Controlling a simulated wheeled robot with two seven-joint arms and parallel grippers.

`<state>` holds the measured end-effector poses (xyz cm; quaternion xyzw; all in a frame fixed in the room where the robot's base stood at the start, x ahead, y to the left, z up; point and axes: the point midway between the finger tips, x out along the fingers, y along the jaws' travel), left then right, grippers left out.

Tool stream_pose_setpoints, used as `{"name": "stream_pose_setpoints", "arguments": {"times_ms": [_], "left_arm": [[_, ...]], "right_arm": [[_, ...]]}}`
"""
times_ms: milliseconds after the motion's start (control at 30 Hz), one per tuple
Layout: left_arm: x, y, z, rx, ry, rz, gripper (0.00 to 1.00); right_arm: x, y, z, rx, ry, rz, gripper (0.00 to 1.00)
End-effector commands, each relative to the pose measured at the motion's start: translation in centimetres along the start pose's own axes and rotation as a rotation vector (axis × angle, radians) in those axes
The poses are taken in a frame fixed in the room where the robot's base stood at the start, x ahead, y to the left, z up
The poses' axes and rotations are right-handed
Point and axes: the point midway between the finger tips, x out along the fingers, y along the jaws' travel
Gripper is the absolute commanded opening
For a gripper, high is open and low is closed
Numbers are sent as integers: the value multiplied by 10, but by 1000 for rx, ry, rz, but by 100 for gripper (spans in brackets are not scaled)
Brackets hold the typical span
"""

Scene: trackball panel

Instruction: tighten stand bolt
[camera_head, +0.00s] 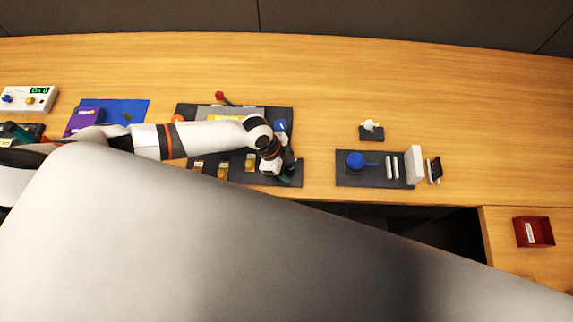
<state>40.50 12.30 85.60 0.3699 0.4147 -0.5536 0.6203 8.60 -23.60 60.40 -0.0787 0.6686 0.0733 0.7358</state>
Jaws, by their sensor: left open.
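My left arm reaches in from the left over a dark panel (185,110). My left gripper (286,172) is at the panel's right end, small and partly hidden by its own wrist; it is open, and I see nothing held. A second dark plate (378,181) to the right bears a blue knob with a short arm (356,160), two white bars (392,167) and a white upright block (414,165). The gripper is left of this plate and apart from it. I cannot pick out the stand bolt for certain. My right gripper is not in view.
A small dark stand with a pale ball (371,129) is behind the second plate. A dark device (434,169) stands beside the white block. A red box (533,231) is at right, past a dark gap. A blue mat (127,107) lies left. The table's back is clear.

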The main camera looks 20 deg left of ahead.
Motion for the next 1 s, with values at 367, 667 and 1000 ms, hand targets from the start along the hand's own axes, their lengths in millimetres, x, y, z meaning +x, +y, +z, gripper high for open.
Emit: {"name": "stream_pose_setpoints", "arguments": {"times_ms": [367,667,1000], "left_arm": [[0,0,0,0,0,0,9],[2,2,0,50,-1,-20,9],[4,5,-1,277,-1,-110,9]], "right_arm": [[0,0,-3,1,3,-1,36],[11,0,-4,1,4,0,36],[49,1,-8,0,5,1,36]]}}
